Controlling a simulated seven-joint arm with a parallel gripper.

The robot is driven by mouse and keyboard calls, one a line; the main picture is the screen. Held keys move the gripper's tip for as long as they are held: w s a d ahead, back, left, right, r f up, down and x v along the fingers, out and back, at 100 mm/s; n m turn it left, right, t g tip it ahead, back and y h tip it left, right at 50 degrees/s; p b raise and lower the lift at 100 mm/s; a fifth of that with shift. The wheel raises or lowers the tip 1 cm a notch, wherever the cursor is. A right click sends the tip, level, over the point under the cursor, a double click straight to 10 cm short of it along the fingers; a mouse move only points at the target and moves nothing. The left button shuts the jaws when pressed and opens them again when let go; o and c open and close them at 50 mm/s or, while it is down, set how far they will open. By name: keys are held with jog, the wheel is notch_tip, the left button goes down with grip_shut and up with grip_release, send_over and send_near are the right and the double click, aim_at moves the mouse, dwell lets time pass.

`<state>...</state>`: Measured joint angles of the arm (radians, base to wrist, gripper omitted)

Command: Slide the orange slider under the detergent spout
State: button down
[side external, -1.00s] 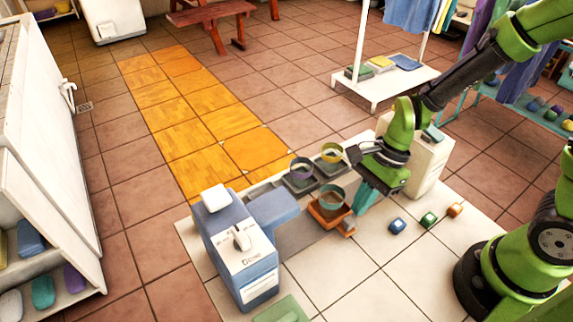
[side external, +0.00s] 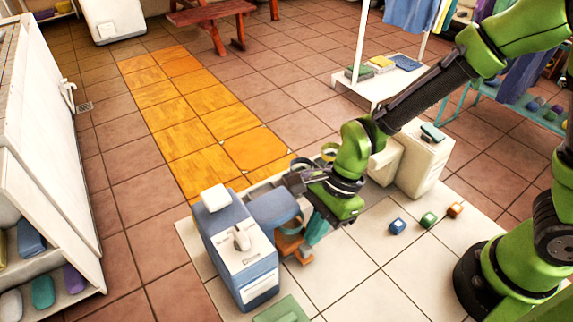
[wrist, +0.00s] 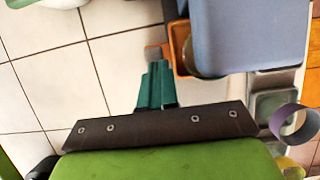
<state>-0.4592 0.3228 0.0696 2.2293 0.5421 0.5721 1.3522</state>
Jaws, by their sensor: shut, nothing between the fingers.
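The orange slider (side external: 287,246) sits beside the blue detergent dispenser (side external: 238,262), largely beneath its spout (side external: 275,208). In the wrist view the slider's orange edge (wrist: 179,38) shows at the left side of the blue spout housing (wrist: 245,35), which hides most of it. A small brownish handle block (wrist: 153,53) sticks out from the slider. A round rim on the slider peeks out below the housing. My gripper (wrist: 157,66) has teal fingers, shut and empty, right at the handle block; I cannot tell if they touch. It also shows low by the slider in the side view (side external: 309,240).
Grey sliders with a purple ring (wrist: 293,121) and a yellow ring (wrist: 290,167) stand nearby, partly hidden by my arm in the side view. A green pad (side external: 283,311) lies in front.

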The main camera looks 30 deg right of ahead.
jog(key=v, duration=1)
jog(key=s+d+r+n+t+h, duration=0.1)
jog(key=s+d+r+n+t, duration=0.1)
jog(key=d+r+n, duration=0.3)
jog(key=s+d+r+n+t+h, duration=0.1)
jog(key=s+d+r+n+t, duration=0.1)
jog(key=d+r+n+t, duration=0.3)
jog(key=d+r+n, duration=0.1)
jog(key=d+n, duration=0.3)
jog(key=d, duration=0.2)
jog(key=shift+d, duration=0.25)
